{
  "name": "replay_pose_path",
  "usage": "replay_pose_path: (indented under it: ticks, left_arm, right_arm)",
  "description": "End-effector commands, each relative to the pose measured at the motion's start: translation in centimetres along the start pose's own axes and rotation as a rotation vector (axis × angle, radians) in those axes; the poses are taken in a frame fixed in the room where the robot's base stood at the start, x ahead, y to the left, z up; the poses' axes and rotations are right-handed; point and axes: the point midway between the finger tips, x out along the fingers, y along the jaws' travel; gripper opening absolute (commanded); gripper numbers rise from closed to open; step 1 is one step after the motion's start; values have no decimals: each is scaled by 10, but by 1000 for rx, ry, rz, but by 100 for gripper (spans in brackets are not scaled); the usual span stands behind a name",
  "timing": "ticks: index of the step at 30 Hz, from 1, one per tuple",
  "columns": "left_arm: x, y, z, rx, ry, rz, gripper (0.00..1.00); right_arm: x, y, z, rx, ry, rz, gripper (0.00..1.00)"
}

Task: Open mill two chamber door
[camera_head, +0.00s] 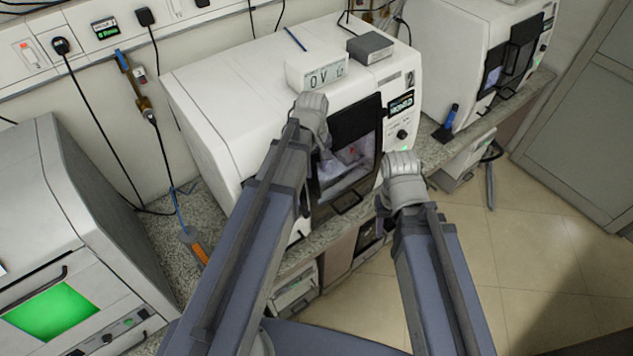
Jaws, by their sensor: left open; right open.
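Mill two is the white machine (240,75) in the middle of the bench, with a "2" on its front. Its chamber door (355,117) is dark-framed, around a window (350,168) that shows the chamber's inside. A dark handle (347,204) sits low on the front. The door looks shut, but my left arm hides its left part. My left gripper (312,106) is open and empty, in front of the door's upper left in the picture. My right gripper (402,164) is open and empty, to the right of the window, below the control knob.
A white box (316,72) and a grey box (370,47) lie on top of mill two. Another white machine (470,50) stands to the right. A grey machine with a green window (52,312) stands at the left. The floor (530,240) at the right is clear.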

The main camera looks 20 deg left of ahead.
Motion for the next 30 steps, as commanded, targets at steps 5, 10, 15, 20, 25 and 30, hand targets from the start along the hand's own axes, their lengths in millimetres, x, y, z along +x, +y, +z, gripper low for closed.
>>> replay_pose_path:
  ticks: [5,10,15,20,25,30]
  left_arm:
    - [29,0,0,0,0,0,45]
    - [50,0,0,1,0,0,45]
    - [60,0,0,1,0,0,45]
    - [60,0,0,1,0,0,45]
    - [59,0,0,0,0,0,41]
    - [59,0,0,0,0,0,22]
  right_arm:
    - [29,-2,-2,-14,1,2,50]
    - [50,-4,-3,-23,2,3,50]
    - [60,-5,-4,-25,2,3,50]
    - [59,-5,-4,-26,2,3,50]
    - [59,-5,-4,-26,2,3,50]
    - [59,-5,-4,-26,2,3,50]
